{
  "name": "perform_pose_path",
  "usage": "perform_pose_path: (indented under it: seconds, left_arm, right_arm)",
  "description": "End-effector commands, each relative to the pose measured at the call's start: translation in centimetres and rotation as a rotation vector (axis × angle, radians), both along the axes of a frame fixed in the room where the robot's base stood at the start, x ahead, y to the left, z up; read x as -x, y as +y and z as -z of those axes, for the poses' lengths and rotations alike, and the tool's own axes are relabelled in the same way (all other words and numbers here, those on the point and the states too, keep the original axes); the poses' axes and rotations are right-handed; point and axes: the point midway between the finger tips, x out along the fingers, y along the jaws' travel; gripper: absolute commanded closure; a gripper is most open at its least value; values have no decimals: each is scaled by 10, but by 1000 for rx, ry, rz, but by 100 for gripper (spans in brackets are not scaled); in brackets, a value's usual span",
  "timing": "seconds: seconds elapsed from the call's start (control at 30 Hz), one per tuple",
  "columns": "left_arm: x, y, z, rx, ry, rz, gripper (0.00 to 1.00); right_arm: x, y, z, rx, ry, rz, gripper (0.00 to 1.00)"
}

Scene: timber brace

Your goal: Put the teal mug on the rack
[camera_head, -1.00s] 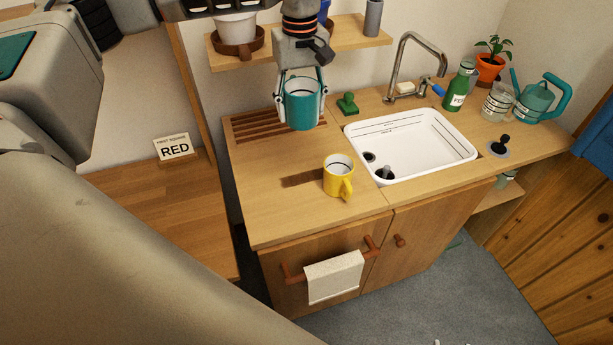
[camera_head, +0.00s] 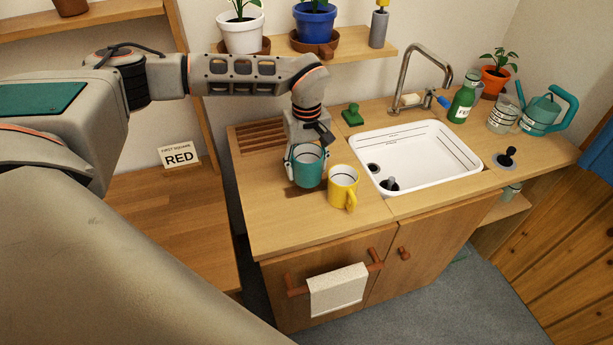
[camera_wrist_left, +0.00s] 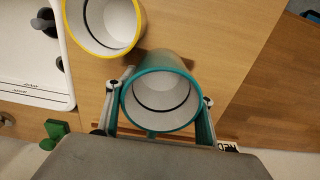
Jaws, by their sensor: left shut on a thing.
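The teal mug (camera_head: 309,171) is upright beside the yellow mug, over the wooden counter. My left gripper (camera_head: 307,156) is shut on it, with a finger on each side. In the left wrist view the teal mug (camera_wrist_left: 163,101) shows its open, empty white inside between the fingers of the left gripper (camera_wrist_left: 165,92). I cannot tell whether its base touches the counter. The slatted wooden rack (camera_head: 262,138) lies at the counter's back left, behind the mug, and is partly hidden by my gripper. My right gripper is not in view.
The yellow mug (camera_head: 343,184) stands just right of the teal one, very close to it. The white sink (camera_head: 425,150) with its tap (camera_head: 402,75) is further right. A green brush (camera_head: 352,115) lies behind. The counter's front left (camera_head: 270,220) is clear.

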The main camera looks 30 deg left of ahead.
Motion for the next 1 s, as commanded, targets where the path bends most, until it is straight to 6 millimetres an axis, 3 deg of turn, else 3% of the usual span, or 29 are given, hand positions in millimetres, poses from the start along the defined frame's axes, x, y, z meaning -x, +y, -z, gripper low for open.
perform_pose_path:
  seconds: [0.27,0.67,0.7,0.73,1.0]
  left_arm:
    - [1,0,37,-1,2,-1,76]
    - [0,0,42,-1,1,0,76]
    - [1,0,42,-1,2,0,40]
    - [1,0,42,-1,2,0,32]
    - [1,0,42,-1,2,0,31]
  right_arm:
    - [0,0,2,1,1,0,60]
    - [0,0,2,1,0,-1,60]
    - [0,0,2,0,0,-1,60]
    - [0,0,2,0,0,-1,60]
    - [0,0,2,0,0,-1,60]
